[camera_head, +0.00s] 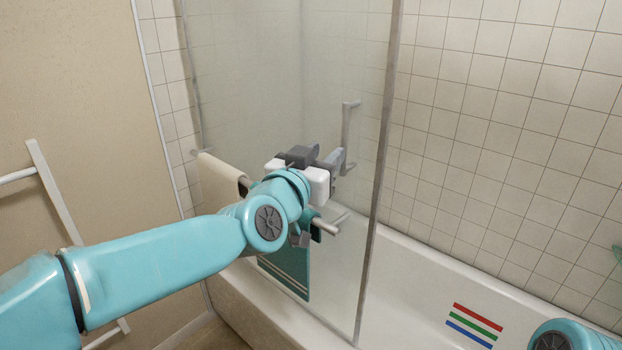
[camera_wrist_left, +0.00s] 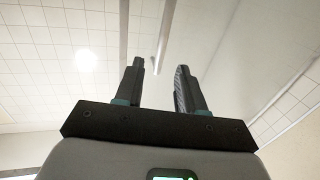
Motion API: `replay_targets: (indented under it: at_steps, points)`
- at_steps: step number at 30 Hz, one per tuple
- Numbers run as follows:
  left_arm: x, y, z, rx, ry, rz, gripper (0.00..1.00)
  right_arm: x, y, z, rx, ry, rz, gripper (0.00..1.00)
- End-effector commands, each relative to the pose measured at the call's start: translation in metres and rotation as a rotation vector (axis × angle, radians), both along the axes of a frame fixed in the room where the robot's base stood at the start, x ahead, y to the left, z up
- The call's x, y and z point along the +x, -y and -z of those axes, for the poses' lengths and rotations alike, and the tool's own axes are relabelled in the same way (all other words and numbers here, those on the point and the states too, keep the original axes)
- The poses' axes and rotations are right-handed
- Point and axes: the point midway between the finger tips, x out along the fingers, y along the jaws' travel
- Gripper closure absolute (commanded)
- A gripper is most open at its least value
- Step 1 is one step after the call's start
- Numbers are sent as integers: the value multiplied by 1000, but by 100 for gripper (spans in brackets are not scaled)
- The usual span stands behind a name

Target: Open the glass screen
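The glass screen (camera_head: 255,95) is a clear panel with a grey metal edge post (camera_head: 376,190) on its right, standing along the tub. A grey vertical handle (camera_head: 347,128) is on the panel near that post. My left gripper (camera_head: 338,161) is at the lower part of the handle; the head view does not show clearly whether they touch. In the left wrist view the left gripper's (camera_wrist_left: 160,75) two fingers are apart, with a grey bar (camera_wrist_left: 164,40) showing beyond and between them. My right gripper is out of view.
A beige towel (camera_head: 218,180) and a teal towel (camera_head: 290,272) hang on a bar below and beside my left wrist. The white bathtub (camera_head: 410,290) has red, green and blue stripes (camera_head: 475,325). A white rack (camera_head: 52,190) stands at the left wall.

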Motion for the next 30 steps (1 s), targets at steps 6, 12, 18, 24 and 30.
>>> replay_targets:
  at_steps: [6, 12, 18, 24, 30]
  points:
    - [-37, -13, -1, -1, 2, 1, 61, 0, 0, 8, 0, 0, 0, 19]
    - [-47, -17, -1, 1, 1, 1, 61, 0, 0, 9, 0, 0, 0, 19]
    - [-47, -17, -1, 0, 1, 0, 61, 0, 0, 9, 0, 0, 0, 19]
    - [-32, -35, 21, 11, -40, -39, 61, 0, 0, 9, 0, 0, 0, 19]
    - [3, -70, 161, 93, -286, -111, 61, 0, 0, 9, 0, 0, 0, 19]
